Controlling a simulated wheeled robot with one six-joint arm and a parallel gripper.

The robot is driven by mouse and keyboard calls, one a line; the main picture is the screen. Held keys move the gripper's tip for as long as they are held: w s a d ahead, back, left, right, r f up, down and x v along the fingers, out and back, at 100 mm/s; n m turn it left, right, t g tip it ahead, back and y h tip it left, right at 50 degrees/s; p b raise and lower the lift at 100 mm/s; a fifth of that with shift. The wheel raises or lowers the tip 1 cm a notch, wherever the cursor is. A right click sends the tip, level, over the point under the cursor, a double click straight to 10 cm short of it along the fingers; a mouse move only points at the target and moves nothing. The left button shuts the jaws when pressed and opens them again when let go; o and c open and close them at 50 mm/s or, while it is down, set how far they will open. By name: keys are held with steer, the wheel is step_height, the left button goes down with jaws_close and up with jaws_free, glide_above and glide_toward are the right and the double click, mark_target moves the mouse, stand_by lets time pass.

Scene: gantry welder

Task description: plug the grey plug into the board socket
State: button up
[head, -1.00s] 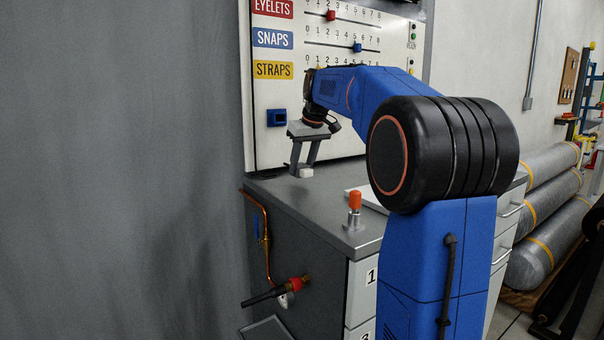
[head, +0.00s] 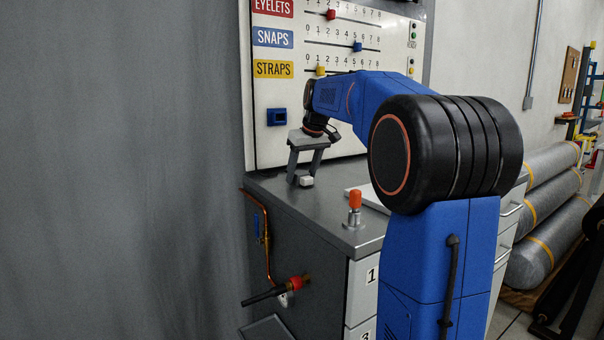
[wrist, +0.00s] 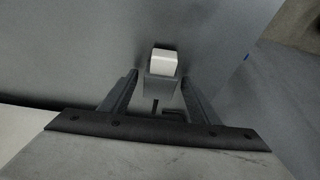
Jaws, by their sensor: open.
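The grey plug (wrist: 160,88), a small block with a white end, lies on the grey cabinet top. It also shows in the head view (head: 306,182), low by the fingertips. My gripper (head: 302,177) is open above the cabinet top and points down. In the wrist view, its fingers (wrist: 159,79) stand on either side of the plug, with a gap showing on both sides. The board socket (head: 277,117) is a blue square with a dark opening, low on the white board, up and left of my gripper.
An orange-capped post (head: 354,208) stands at the front edge of the cabinet top (head: 325,222). A pale flat item (head: 372,198) lies to its right, partly behind my arm. The white board (head: 262,150) with sliders rises behind. A copper pipe (head: 267,240) runs down the cabinet's left side.

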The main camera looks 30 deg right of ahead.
steer(key=v, duration=1.7)
steer(key=shift+r, duration=0.3)
